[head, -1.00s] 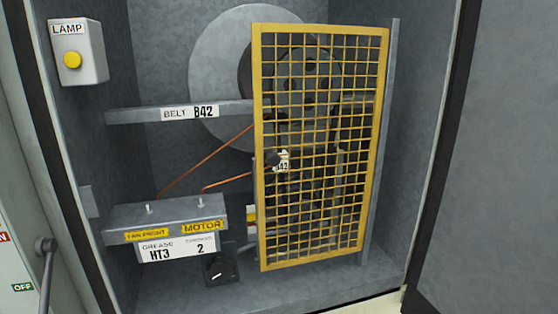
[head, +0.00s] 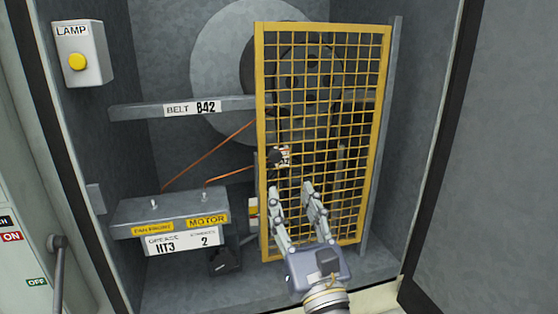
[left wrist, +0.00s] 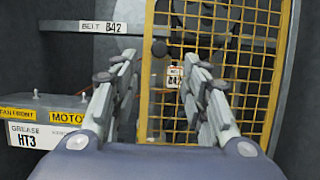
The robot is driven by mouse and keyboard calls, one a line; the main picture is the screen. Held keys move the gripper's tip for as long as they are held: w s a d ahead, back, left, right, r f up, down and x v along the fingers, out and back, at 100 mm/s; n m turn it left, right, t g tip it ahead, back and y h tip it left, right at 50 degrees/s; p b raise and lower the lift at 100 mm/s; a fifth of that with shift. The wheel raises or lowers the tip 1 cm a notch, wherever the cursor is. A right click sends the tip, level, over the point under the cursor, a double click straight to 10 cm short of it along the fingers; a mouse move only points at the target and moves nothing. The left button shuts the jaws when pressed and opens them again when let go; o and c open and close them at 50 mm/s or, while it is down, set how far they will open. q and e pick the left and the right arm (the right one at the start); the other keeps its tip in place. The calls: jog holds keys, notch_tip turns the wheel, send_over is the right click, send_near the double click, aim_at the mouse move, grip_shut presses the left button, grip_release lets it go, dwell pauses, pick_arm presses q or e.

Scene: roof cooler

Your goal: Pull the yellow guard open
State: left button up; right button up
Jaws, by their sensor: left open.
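The yellow guard (head: 260,100) is a tall mesh panel in a yellow frame, standing in front of the pulley and belt inside the cabinet. A grey post runs along its right edge. A dark knob and a small white tag (head: 284,157) show near its left edge. My left gripper (head: 293,187) is open and empty in front of the guard's lower half, fingers pointing up and inward. In the left wrist view, the guard's left bar (left wrist: 147,60) and a dark round knob (left wrist: 158,47) appear between the two fingers. I cannot tell whether the fingers touch the guard.
A lamp box (head: 82,55) with a yellow button is on the left wall. A belt shelf (head: 140,111) and a grey box (head: 150,208) labelled motor and grease stand left of the guard. Cabinet walls close in on both sides. A lever (head: 57,260) is at far left.

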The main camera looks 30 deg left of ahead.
aim_at(276, 158)
pick_arm(q)
jog(key=p+x, duration=0.3)
jog(key=x, duration=0.6)
jog(key=shift+r+p, duration=0.15)
jog(key=shift+p, duration=0.25)
jog(key=shift+w+a, duration=0.25)
jog(key=shift+a, duration=0.05)
grip_shut()
